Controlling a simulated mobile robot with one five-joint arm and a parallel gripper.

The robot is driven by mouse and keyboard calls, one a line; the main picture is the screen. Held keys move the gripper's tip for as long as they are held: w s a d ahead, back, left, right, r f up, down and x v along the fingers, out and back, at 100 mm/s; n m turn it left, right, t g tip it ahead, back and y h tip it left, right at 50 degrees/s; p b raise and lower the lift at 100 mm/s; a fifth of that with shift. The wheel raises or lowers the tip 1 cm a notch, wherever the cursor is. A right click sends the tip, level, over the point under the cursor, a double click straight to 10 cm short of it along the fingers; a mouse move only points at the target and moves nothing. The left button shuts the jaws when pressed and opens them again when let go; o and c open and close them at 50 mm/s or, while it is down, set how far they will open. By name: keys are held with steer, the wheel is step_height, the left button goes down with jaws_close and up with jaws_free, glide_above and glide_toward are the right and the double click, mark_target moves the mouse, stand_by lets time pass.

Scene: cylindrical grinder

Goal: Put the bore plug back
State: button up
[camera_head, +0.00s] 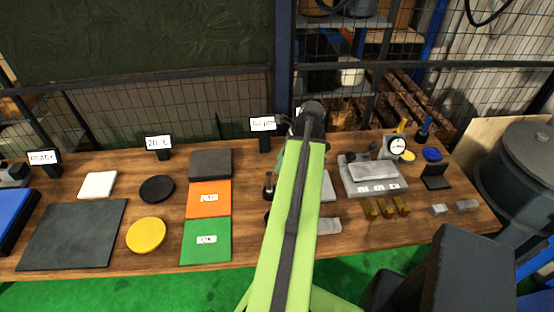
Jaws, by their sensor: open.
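I cannot pick out the bore plug for certain. A small dark upright piece (269,187) shows just left of my green arm and is partly cut off by it. Another upright piece with a blue handle (424,127) stands at the back right of the bench. My arm rises through the middle of the view to a dark joint near the back edge. My gripper is hidden behind the arm, so its place relative to these pieces does not show.
On the wooden bench (150,205) lie green (206,241) and orange (208,200) mats, a yellow disc (146,235) and a black disc (157,189). A grey fixture (373,176), a dial gauge (396,147) and brass blocks (386,208) stand right. A grey drum (520,165) stands beyond.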

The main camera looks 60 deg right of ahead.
steer(key=w+a+f+n+g, duration=0.1)
steer(key=w+a+n+g, duration=0.2)
steer(key=w+a+n, duration=1.75)
steer(key=a+n, duration=0.2)
steer(key=a, duration=0.6)
steer(key=w+a+n+h, duration=0.1)
steer(key=w+a+n, duration=0.2)
steer(key=a, duration=0.8)
steer(key=w+a+n+g, duration=0.1)
steer(key=w+a+n, duration=0.1)
steer(key=a+n, duration=0.4)
steer(key=a, duration=0.5)
steer(key=shift+w+a+f+h, duration=0.2)
steer(key=shift+w+f+h, duration=0.1)
steer(key=shift+f, duration=0.1)
steer(key=shift+f+b, duration=0.5)
steer(key=shift+b, duration=0.1)
steer(key=shift+s, duration=0.1)
steer(key=shift+c, duration=0.6)
steer(key=shift+d, duration=0.1)
steer(key=shift+c, duration=0.2)
